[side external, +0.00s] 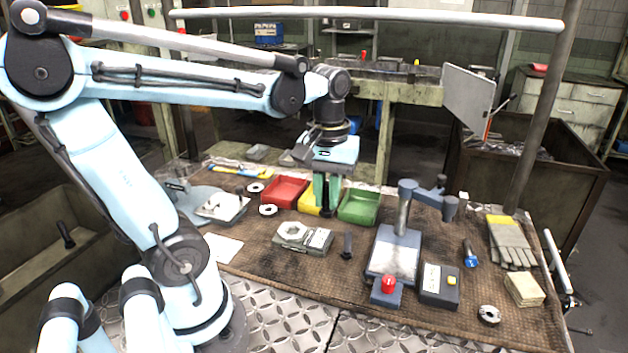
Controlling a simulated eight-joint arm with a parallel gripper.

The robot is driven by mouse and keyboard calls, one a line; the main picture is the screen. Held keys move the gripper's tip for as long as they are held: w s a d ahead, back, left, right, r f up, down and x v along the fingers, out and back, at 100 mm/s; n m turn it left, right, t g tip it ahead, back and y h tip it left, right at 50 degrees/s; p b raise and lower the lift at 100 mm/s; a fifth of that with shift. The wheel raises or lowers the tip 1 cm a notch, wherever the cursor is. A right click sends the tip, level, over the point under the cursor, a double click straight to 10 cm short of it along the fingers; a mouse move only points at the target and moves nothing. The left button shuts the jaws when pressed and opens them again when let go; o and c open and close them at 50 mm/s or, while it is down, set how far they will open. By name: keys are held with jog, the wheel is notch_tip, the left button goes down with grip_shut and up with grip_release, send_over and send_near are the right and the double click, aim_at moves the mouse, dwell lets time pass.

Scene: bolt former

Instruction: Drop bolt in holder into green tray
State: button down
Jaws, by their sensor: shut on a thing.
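My gripper (327,206) points down over the back of the bench, between the yellow tray (308,202) and the green tray (359,207). Its green fingers are shut on a small dark piece, likely the bolt, mostly hidden between them. The green tray lies just right of the fingers, and its visible floor looks empty. A grey block with a pale hexagonal piece (293,232) lies in front of the trays; I cannot tell whether it is the holder. A dark bolt-like piece (347,245) stands on the mat to its right.
A red tray (284,191) lies left of the yellow one. A grey press-like machine (397,250) with a post stands right of centre. A control box (439,286), a blue-ended bolt (470,254), gloves (511,243) and a metal ring (489,314) lie farther right.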

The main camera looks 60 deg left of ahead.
jog(key=w+a+f, duration=0.2)
jog(key=w+a, duration=1)
jog(key=w, duration=0.5)
jog(key=shift+s+d+f, duration=0.1)
jog(key=shift+f, duration=1.3)
jog(key=shift+s+d+f, duration=0.1)
jog(key=shift+f, duration=1.3)
jog(key=c, duration=1)
grip_release()
jog(key=shift+r, duration=0.15)
notch_tip(320, 180, up, 12)
jog(key=shift+f, duration=0.1)
